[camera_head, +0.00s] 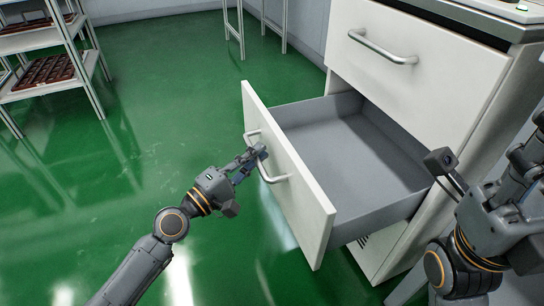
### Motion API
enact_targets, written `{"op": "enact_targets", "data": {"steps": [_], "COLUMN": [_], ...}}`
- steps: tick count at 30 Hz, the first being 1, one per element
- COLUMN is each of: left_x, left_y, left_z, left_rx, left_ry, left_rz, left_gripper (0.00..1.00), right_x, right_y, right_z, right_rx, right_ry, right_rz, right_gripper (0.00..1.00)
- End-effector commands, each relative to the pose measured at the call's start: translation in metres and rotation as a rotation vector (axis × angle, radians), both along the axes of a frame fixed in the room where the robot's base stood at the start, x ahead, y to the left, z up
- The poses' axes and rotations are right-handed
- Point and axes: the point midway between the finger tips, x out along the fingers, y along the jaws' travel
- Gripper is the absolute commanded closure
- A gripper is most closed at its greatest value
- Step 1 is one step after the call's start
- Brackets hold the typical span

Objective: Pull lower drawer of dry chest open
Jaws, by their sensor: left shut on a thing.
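The white dry chest (440,75) stands at the right. Its lower drawer (345,155) is pulled well out and shows an empty grey inside. The upper drawer with its bar handle (382,50) is closed. My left gripper (256,155) comes in from the left and is shut on the lower drawer's handle (275,178), near the handle's far end. The fingers hide part of the handle. My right arm shows at the right edge, in front of the chest. The fingers of my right gripper (525,165) are partly cut off there, and their opening is unclear.
A white shelf rack (95,60) with dark brown trays (45,72) stands at the upper left. Pale table legs (240,30) stand at the back. The green floor (150,130) left of the drawer is clear.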

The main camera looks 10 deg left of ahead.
Motion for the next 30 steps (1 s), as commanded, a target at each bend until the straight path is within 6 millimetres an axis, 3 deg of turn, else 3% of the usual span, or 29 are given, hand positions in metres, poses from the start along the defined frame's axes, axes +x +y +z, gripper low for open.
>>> {"op": "enact_targets", "data": {"steps": [6, 17, 18, 21, 30], "left_x": [-0.0079, -0.0081, -0.0081, -0.008, -0.0085], "left_y": [0.0103, 0.0112, 0.0112, 0.0112, 0.0115], "left_z": [-0.0017, -0.0008, -0.0008, -0.0007, -0.0005], "left_rx": [0.002, 0.001, 0.001, 0.001, 0.001], "left_ry": [0.002, 0.002, 0.002, 0.002, 0.001], "left_rz": [-0.001, 0.0, 0.0, 0.0, 0.0], "left_gripper": [1.0, 1.0, 0.8, 0.65, 0.65], "right_x": [-0.0023, -0.0024, -0.0024, -0.0023, -0.0024], "right_y": [0.0007, 0.0008, 0.0008, 0.001, 0.0006], "right_z": [0.0021, 0.0031, 0.0031, 0.0031, 0.0022], "right_rx": [-0.003, -0.003, -0.003, -0.003, -0.004], "right_ry": [-0.019, -0.02, -0.02, -0.02, -0.019], "right_rz": [-0.002, -0.002, -0.002, -0.001, -0.002], "right_gripper": [0.6, 0.6, 0.6, 0.6, 0.6]}}
